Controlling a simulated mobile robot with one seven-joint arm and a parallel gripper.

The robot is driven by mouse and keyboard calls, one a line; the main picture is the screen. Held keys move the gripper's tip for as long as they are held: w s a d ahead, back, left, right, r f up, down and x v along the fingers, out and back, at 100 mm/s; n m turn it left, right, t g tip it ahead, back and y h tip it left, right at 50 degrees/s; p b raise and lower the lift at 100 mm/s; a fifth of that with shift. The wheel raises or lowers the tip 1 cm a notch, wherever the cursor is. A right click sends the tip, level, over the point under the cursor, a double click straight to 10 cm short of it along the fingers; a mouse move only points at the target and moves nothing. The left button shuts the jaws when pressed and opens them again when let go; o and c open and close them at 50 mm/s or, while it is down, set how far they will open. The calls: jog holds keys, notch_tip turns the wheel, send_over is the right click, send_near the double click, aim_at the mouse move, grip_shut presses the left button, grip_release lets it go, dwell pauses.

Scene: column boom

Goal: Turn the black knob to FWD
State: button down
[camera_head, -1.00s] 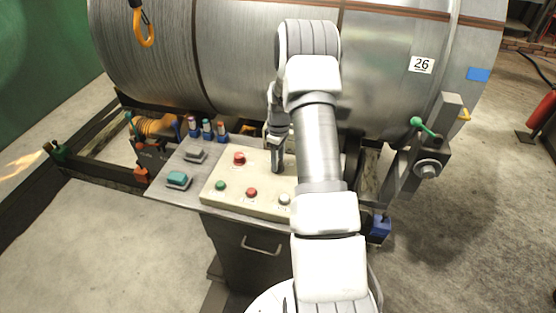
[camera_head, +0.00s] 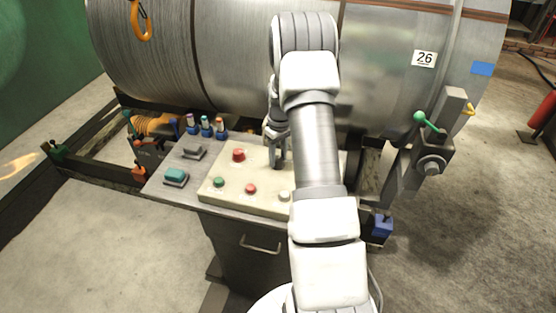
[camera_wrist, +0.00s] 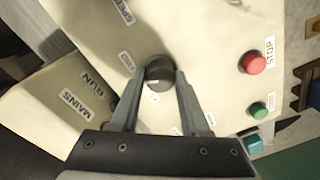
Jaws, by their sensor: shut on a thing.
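The black knob (camera_wrist: 160,72) is round and stands on the cream control panel (camera_wrist: 200,30). In the wrist view my gripper (camera_wrist: 161,80) has one finger on each side of it and is shut on it. A small white label that seems to read FWD (camera_wrist: 125,59) lies just left of the knob. A light mark shows on the knob's edge, but its exact setting is unclear.
A red STOP button (camera_wrist: 253,62) and a green button (camera_wrist: 259,110) stand near the knob. In the head view a red mushroom button (camera_head: 239,155) is left of my gripper. A large metal drum (camera_head: 230,60) rises behind the panel. Small bottles (camera_head: 206,127) stand at the panel's back left.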

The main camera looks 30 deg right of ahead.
jog(key=shift+m+b, duration=1)
jog(key=shift+m, duration=1.2)
jog(key=shift+c, duration=1.9)
grip_release()
notch_tip(320, 180, up, 17)
jog(key=shift+s+d+r, duration=0.15)
jog(key=shift+d+r, duration=0.05)
jog(key=shift+d, duration=0.1)
